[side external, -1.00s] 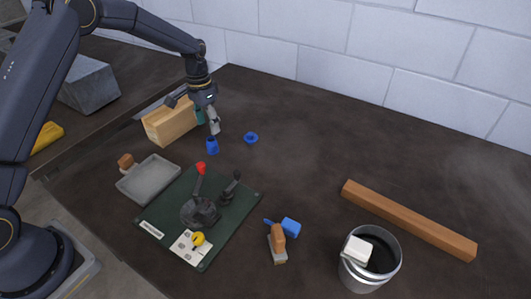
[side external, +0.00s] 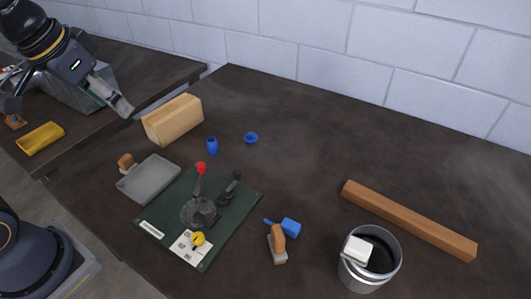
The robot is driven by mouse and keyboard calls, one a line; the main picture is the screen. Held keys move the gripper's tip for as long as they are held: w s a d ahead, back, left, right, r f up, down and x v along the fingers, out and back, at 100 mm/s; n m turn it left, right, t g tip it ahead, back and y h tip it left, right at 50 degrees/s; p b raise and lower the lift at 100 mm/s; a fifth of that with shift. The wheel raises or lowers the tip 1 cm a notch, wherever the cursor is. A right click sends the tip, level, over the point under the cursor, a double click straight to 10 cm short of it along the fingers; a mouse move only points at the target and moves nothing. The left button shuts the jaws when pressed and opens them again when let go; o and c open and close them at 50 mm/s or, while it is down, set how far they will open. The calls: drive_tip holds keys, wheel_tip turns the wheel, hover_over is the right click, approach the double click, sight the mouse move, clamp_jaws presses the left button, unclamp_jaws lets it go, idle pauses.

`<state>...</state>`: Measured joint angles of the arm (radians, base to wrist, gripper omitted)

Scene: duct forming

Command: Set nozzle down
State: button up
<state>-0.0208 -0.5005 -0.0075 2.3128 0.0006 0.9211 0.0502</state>
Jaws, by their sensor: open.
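A small blue nozzle-like piece (side external: 211,145) stands upright on the dark worktop, beside the right end of a wooden block. A low blue ring-shaped piece (side external: 250,138) lies a little to its right. I cannot tell from shape alone which of these is the nozzle. My gripper (side external: 66,104) is at the upper left, open with its fingers spread wide and empty. It is well away from both blue pieces, over the separate left bench.
The wooden block (side external: 172,120), grey tray (side external: 149,180) and green board (side external: 222,222) with a lever fixture occupy the left half. A blue-ended tool (side external: 290,227), brush (side external: 278,245), metal bucket (side external: 369,262) and wooden bar (side external: 408,219) are at right. A yellow object (side external: 40,138) lies on the left bench.

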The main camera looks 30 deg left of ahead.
drive_tip(key=shift+t, duration=0.5)
drive_tip(key=s, duration=0.1)
drive_tip(key=s+f, duration=0.1)
drive_tip(key=s, duration=0.3)
drive_tip(key=shift+d+f, duration=0.15)
drive_tip(key=shift+f, duration=0.1)
